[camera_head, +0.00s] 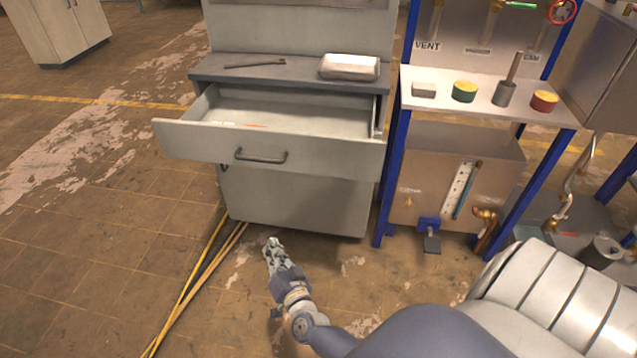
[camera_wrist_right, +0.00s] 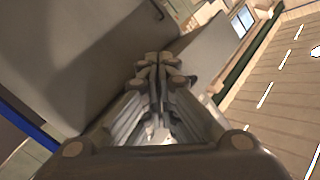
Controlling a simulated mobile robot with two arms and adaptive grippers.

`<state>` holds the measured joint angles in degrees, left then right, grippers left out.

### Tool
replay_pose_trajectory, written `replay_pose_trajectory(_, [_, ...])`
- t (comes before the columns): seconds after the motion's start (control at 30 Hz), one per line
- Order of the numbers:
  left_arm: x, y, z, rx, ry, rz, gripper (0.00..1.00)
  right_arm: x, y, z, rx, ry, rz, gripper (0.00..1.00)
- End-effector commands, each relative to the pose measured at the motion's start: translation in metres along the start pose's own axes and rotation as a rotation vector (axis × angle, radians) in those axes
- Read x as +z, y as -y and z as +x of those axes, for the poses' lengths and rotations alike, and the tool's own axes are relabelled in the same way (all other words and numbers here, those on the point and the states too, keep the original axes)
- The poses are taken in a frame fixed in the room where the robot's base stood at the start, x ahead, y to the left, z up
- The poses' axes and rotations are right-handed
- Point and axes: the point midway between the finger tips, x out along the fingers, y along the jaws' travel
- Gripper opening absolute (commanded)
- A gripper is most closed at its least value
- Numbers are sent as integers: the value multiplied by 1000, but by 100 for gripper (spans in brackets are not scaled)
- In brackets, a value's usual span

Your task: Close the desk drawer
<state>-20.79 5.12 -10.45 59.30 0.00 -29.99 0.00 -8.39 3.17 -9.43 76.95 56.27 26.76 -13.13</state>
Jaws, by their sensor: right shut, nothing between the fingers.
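The desk drawer (camera_head: 330,150) is a grey drawer pulled out of the grey desk (camera_head: 300,195), just below its top. A dark bar handle (camera_head: 261,156) is on its front, and a thin orange item (camera_head: 257,126) lies inside. My right gripper (camera_head: 272,243) is shut and empty. In the head view it shows below the drawer front, near the desk's lower cabinet, apart from the handle. In the right wrist view the shut fingers (camera_wrist_right: 153,62) point toward grey panels; which panels they are I cannot tell. My left gripper is not in view.
A silver box (camera_head: 349,67) and a dark rod (camera_head: 255,64) lie on the desk top. A blue-framed workbench (camera_head: 470,90) with small containers stands close at the right. Yellow cables (camera_head: 200,270) run across the floor.

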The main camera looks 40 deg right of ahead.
Motion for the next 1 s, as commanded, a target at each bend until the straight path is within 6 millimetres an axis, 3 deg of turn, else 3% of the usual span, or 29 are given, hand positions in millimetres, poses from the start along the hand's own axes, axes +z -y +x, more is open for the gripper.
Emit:
replay_pose_trajectory(0.03, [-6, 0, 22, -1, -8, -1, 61, -19, 1, 13, 4, -106, 88, 0])
replay_pose_trajectory(0.2, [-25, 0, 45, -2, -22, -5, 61, -106, 1, 24, 64, -409, 410, 0])
replay_pose_trajectory(0.33, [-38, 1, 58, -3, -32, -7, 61, -146, -11, 16, 128, -554, 646, 0])
replay_pose_trajectory(0.5, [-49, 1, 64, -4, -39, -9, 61, -165, -24, 4, 195, -628, 859, 0])
replay_pose_trajectory(0.67, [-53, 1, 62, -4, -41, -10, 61, -171, -28, 1, 224, -641, 931, 0])
replay_pose_trajectory(0.83, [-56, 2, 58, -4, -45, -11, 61, -179, -34, 14, 223, -642, 935, 0])
replay_pose_trajectory(1.0, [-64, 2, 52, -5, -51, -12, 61, -194, -49, 41, 222, -642, 933, 0])
